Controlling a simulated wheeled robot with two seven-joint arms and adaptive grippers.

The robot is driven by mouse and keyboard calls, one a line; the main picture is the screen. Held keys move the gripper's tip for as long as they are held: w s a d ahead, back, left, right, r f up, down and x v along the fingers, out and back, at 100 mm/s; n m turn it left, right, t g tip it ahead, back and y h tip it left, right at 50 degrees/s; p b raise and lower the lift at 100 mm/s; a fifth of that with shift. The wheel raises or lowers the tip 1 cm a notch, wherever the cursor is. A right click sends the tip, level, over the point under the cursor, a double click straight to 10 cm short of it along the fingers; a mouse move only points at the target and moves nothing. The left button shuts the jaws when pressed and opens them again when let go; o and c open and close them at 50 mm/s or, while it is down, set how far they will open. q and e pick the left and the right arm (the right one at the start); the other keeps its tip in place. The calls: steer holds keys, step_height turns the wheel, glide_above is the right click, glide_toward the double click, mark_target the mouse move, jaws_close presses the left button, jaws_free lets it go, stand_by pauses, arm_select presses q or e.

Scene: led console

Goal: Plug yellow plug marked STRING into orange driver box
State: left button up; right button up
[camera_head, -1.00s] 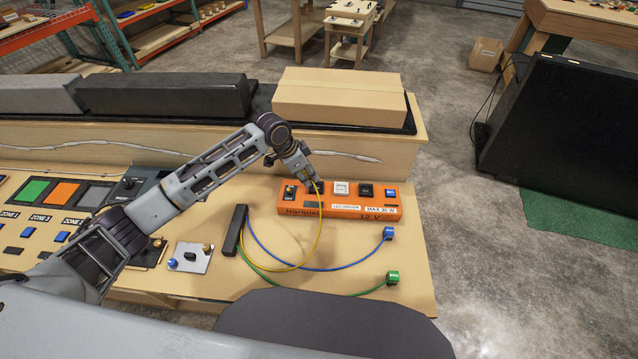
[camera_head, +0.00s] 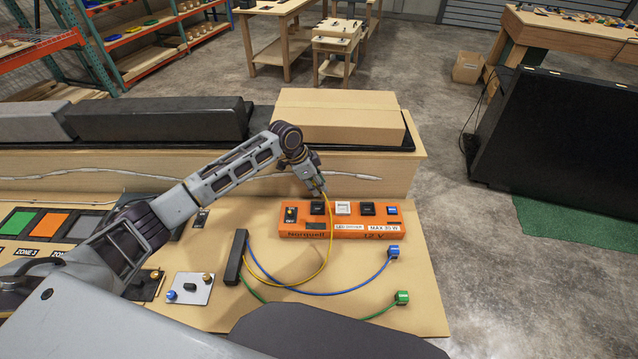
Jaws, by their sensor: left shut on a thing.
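The orange driver box (camera_head: 350,233) lies on the console top. Its upper face has a row of a yellow-topped part, dark squares, a white square and a blue one. My left gripper (camera_head: 319,190) points down just above the box's back edge, near the dark square left of the white one. It is shut on the yellow plug, which the fingers hide; its STRING mark cannot be read. The yellow cable (camera_head: 329,240) runs from the fingertips down across the box to a black cable block (camera_head: 236,257). My right gripper is out of view.
A blue plug (camera_head: 393,252) and a green plug (camera_head: 402,298) lie on their cables in front of the box. A cardboard box (camera_head: 340,120) stands on the raised ledge behind. A small plate with knobs (camera_head: 190,288) lies at left. Bare console top shows right of the driver box.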

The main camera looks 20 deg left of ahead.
mark_target(323, 207)
arm_select(q)
steer(key=shift+s+d+m, duration=0.1)
steer(key=shift+d+m, duration=0.1)
steer(key=shift+m, duration=0.4)
steer(key=shift+g, duration=0.3)
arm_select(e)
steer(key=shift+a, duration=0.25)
arm_select(q)
steer(key=shift+m, duration=0.5)
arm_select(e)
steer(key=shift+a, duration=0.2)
arm_select(q)
steer(key=shift+f, duration=0.2)
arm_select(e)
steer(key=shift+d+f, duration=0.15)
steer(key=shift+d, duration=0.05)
arm_select(q)
steer(key=shift+f+b, duration=0.5)
steer(key=shift+b, duration=0.15)
step_height(323, 207, down, 4)
steer(key=b, duration=0.4)
steer(key=shift+f, duration=1)
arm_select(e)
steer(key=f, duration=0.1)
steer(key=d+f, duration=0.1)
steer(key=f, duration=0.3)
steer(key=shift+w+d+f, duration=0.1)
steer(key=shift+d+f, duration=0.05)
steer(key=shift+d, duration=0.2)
